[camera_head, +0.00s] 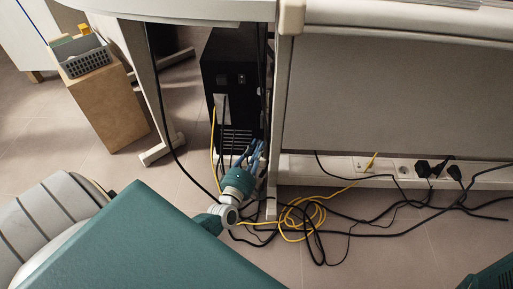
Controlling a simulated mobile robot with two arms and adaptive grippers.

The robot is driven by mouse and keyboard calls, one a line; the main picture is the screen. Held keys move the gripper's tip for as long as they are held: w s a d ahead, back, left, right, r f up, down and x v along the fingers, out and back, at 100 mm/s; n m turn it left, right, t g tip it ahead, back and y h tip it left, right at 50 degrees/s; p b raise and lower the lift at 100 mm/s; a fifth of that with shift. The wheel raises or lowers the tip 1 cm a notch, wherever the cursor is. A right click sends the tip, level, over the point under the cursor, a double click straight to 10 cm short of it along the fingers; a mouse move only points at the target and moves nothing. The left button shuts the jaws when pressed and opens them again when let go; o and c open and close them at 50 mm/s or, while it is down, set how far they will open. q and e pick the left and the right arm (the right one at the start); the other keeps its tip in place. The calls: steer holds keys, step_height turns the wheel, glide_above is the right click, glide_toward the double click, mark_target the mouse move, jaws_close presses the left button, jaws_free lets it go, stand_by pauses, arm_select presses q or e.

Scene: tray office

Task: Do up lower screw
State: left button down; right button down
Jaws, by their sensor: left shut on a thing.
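A black computer tower (226,62) stands on the floor under the desk, its port side facing me. My left gripper (255,150) is at the tower's lower right edge, beside the desk leg. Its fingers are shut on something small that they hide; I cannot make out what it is. The lower screw cannot be told apart at this size. A pale plate or connector (221,108) shows on the tower's face, left of the gripper. My right gripper is not in view.
Yellow and black cables (300,213) lie tangled on the floor right of my wrist. A power strip (403,168) with black plugs runs along the right. A wooden box (108,110) with a grey basket (86,62) stands at left. The desk top (200,8) overhangs the tower.

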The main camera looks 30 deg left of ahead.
arm_select(q)
steer(key=shift+d+f, duration=0.15)
steer(key=shift+d, duration=0.15)
steer(key=c, duration=1.7)
jaws_free()
steer(key=v, duration=1.2)
steer(key=shift+a, duration=0.1)
